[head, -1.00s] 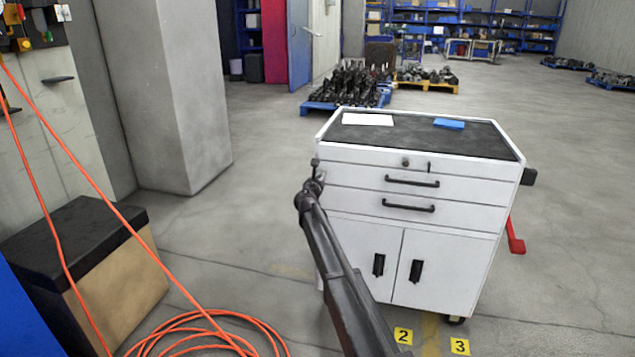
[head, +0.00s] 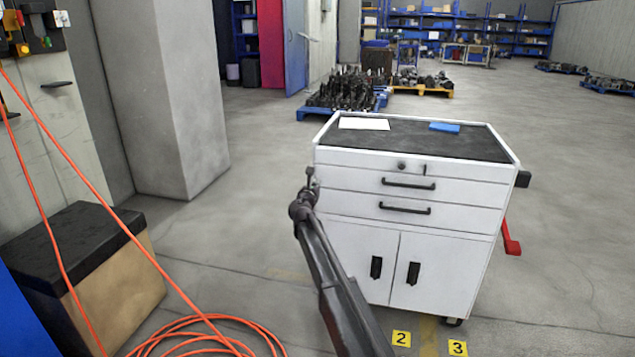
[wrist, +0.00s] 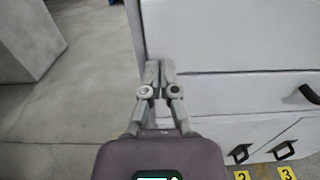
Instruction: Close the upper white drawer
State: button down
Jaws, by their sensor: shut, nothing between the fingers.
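The upper white drawer (head: 350,179) is in the white cabinet (head: 345,245), with a dark bar handle (head: 408,183). Its front looks nearly flush with the lower drawer (head: 345,205); I cannot tell whether a small gap remains. My gripper (head: 310,176) is at the left end of the upper drawer front in the head view. In the wrist view, my gripper (wrist: 160,67) is shut and empty, its fingertips over the left edge of a white drawer front (wrist: 235,42). Whether they touch it is unclear.
The cabinet top carries a white sheet (head: 364,124) and a blue item (head: 444,127). Orange hose (head: 200,330) lies on the floor at left, near a dark-topped box (head: 120,290). A concrete pillar (head: 170,90) stands behind. Floor between pillar and cabinet is clear.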

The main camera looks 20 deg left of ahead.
jog(key=s, duration=1)
jog(key=shift+s, duration=0.2)
jog(key=s+d+f+m+g+h, duration=0.25)
jog(key=d+m, duration=0.35)
jog(key=d, duration=0.4)
jog(key=s+d+f+m+g+h, duration=0.2)
jog(key=s+d+f+m+g, duration=0.15)
jog(key=d+m, duration=0.55)
jog(key=s+d+f+m+g+h, duration=0.2)
jog(key=s+d+f+m, duration=0.15)
jog(key=d, duration=0.85)
jog(key=s+d+f+m+g+y, duration=0.2)
jog(key=s+d+f+m+g, duration=0.4)
jog(key=s+d+m, duration=0.4)
jog(key=s+d+f+m+g+y, duration=0.2)
jog(key=s+m, duration=0.2)
jog(key=s, duration=0.4)
jog(key=s+d+f+m+g+y, duration=0.1)
jog(key=s+m+g+y, duration=0.2)
jog(key=s, duration=0.5)
notch_tip(320, 180, up, 35)
jog(key=t+p, duration=0.1)
jog(key=p, duration=3.4)
jog(key=shift+w, duration=0.3)
